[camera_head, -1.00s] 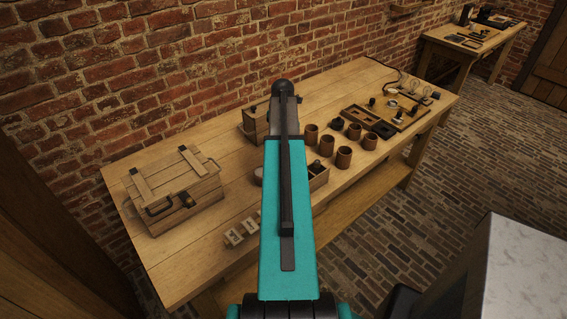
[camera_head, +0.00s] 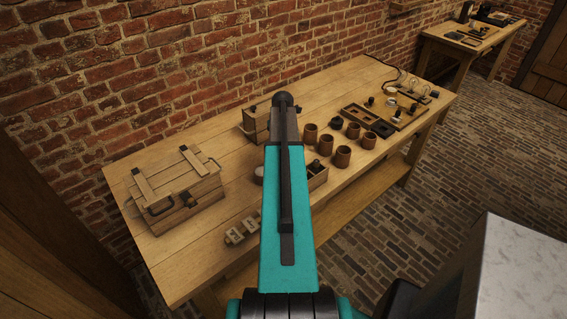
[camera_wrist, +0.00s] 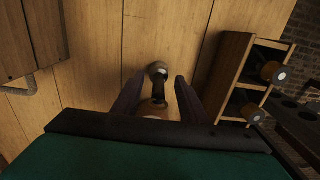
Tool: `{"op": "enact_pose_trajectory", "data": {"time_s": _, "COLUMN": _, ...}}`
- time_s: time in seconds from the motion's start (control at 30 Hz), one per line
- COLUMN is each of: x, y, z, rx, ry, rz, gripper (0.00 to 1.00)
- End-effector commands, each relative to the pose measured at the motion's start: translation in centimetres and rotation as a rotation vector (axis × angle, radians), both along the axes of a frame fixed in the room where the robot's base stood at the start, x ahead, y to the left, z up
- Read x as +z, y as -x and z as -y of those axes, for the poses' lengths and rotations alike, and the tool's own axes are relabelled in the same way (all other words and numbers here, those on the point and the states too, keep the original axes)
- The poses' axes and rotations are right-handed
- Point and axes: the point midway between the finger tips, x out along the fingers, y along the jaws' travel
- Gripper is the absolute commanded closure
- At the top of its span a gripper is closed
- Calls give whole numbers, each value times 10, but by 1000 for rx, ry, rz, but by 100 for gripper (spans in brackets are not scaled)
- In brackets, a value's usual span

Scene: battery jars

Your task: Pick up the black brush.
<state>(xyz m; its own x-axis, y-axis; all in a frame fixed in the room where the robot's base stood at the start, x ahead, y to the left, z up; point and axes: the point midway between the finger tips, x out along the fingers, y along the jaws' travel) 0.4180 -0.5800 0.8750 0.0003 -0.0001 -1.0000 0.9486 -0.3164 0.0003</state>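In the wrist view, a small dark object with a pale round end (camera_wrist: 158,72) and a brown rounded part stands or lies on the planks between my fingers. It may be the black brush, but I cannot tell for sure. My gripper (camera_wrist: 159,82) is open, with a finger on each side of it and small gaps to both. Its near end is cut off by my gripper body. In the head view my teal arm covers this spot, and neither my fingers nor a clear brush shows there.
A wooden chest with a handle (camera_head: 178,192) stands on the left of the table. A compartment box (camera_wrist: 233,75) with round brown items lies close right of my gripper. Brown jars (camera_head: 343,157) and a tray (camera_head: 406,112) stand further right.

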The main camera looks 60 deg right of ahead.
Motion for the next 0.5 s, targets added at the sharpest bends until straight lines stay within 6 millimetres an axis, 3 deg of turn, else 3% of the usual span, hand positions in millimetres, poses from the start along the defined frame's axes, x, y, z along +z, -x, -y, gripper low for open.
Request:
{"op": "enact_pose_trajectory", "data": {"time_s": 0.13, "x": 0, "y": 0, "z": 0, "rx": 0, "ry": 0, "rz": 0, "gripper": 61}}
{"op": "enact_pose_trajectory", "data": {"time_s": 0.37, "x": 0, "y": 0, "z": 0, "rx": 1, "ry": 0, "rz": 0, "gripper": 100}}
{"op": "enact_pose_trajectory", "data": {"time_s": 0.5, "x": 0, "y": -1, "z": 0, "rx": 1, "ry": 0, "rz": 0, "gripper": 100}}
